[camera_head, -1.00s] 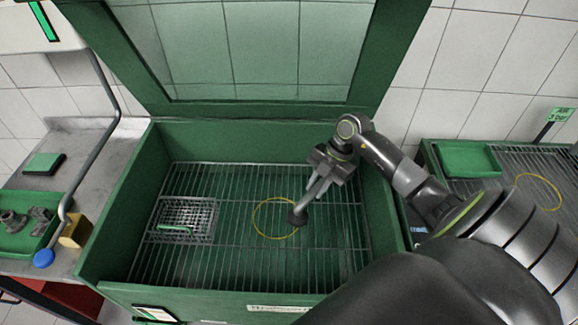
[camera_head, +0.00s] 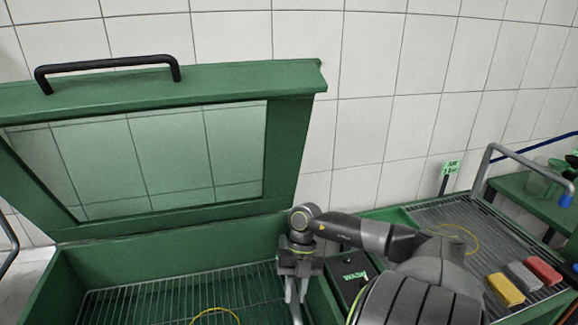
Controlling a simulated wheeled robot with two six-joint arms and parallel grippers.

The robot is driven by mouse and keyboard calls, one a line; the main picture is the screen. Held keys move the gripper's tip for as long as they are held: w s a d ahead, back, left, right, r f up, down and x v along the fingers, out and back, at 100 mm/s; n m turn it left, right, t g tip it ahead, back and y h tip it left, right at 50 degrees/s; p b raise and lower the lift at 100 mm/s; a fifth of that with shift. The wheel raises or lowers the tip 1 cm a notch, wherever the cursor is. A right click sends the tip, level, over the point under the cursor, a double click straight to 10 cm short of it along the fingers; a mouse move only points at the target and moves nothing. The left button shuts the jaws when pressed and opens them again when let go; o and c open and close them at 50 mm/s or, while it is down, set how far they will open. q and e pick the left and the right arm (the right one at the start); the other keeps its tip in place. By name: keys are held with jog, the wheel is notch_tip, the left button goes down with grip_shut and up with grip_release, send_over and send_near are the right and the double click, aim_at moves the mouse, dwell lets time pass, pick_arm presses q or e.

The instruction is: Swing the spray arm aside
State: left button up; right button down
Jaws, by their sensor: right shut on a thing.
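The green wash cabinet (camera_head: 50,303) stands at the lower left with its windowed lid (camera_head: 300,140) raised. My right gripper (camera_head: 294,292) reaches down inside the cabinet near its right wall. It is shut on the grey spray arm (camera_head: 296,313), of which only a short piece shows below the fingers; its lower end is cut off by the bottom edge of the picture. My left gripper is not in view.
A yellow ring (camera_head: 214,315) lies on the cabinet's grate. A dark WASH box (camera_head: 350,275) stands right of it. The right-hand grated tray (camera_head: 468,283) holds another yellow ring (camera_head: 458,228) and yellow, grey and red blocks (camera_head: 506,290). A grey bent pipe (camera_head: 530,162) rises behind.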

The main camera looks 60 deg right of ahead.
dwell(0.3)
jog(key=c, duration=1.3)
grip_release()
jog(key=shift+o, duration=0.2)
jog(key=shift+r, duration=0.1)
jog(key=b+v, duration=0.2)
jog(key=v, duration=1)
